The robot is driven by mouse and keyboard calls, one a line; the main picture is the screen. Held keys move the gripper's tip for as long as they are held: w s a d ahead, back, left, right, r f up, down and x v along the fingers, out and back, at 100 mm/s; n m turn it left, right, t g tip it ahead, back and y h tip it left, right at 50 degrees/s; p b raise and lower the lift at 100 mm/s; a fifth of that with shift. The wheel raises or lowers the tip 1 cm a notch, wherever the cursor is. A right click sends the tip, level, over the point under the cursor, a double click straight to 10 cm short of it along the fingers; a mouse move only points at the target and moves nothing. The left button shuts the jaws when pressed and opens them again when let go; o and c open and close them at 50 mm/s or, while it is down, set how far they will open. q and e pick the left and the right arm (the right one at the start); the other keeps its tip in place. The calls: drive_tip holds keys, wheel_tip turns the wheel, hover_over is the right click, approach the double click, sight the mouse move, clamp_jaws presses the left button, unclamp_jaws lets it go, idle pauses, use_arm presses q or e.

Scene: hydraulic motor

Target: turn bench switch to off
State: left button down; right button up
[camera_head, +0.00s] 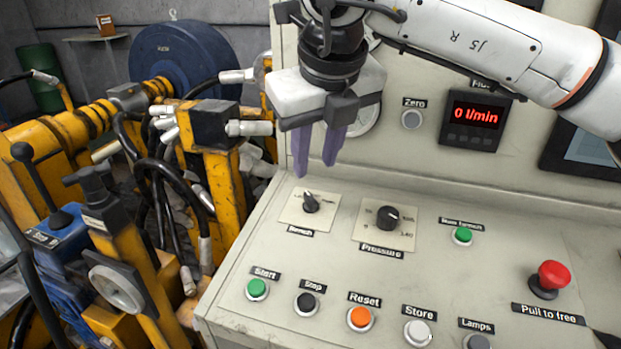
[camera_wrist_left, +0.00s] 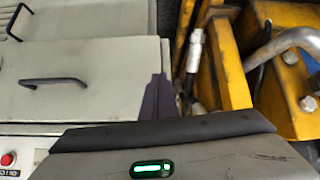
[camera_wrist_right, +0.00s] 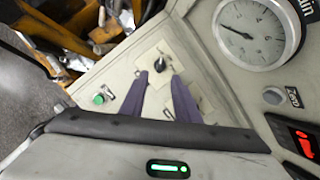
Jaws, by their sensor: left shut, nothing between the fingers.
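The bench switch (camera_head: 311,204) is a small black rotary knob on a pale square plate at the left of the sloping panel, its pointer toward the upper left. The small print on its plate is not readable. It also shows in the right wrist view as a black knob (camera_wrist_right: 160,64) just beyond the fingertips. My right gripper (camera_head: 315,171) is open and empty, its purple fingers pointing down above and behind the switch, apart from it. My left gripper (camera_wrist_left: 158,79) is shut and empty near a pale cabinet; it is not visible in the head view.
A Pressure knob (camera_head: 388,216) sits right of the switch. Start (camera_head: 257,289), Stop (camera_head: 306,303) and Reset (camera_head: 360,318) buttons lie in front. A red mushroom button (camera_head: 550,278) stands at the right. Yellow machinery with hoses (camera_head: 205,150) crowds the left of the bench.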

sight(310, 196)
drive_tip(key=p+x, duration=0.1)
drive_tip(key=x, duration=0.9)
drive_tip(key=shift+p, duration=0.4)
drive_tip(key=shift+c, duration=0.2)
clamp_jaws()
